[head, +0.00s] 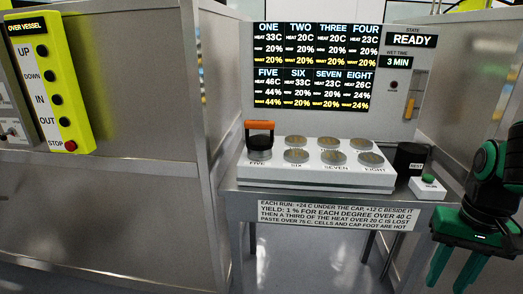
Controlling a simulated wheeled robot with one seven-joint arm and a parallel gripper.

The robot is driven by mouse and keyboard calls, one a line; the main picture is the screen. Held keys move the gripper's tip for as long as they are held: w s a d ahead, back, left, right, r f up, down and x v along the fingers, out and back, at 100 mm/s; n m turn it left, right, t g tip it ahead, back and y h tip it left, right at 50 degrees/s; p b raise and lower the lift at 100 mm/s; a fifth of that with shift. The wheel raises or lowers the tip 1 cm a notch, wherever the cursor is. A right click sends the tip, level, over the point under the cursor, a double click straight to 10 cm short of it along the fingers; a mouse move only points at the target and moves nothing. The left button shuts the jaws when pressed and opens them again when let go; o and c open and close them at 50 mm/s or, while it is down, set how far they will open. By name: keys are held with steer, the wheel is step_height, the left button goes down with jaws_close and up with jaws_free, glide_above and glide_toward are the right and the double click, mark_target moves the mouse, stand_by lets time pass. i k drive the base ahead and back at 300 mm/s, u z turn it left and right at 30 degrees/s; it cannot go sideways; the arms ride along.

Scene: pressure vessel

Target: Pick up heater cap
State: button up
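Several round cells (335,157) fill the block. A display (315,66) stands behind. Metal panels flank the table; a yellow control panel (70,95) is left.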

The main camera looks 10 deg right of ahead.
mark_target(257, 145)
steer(key=z, duration=0.5)
steer(key=k, duration=0.1)
steer(key=u, duration=0.95)
steer(key=i, duration=1.15)
steer(key=z, duration=0.3)
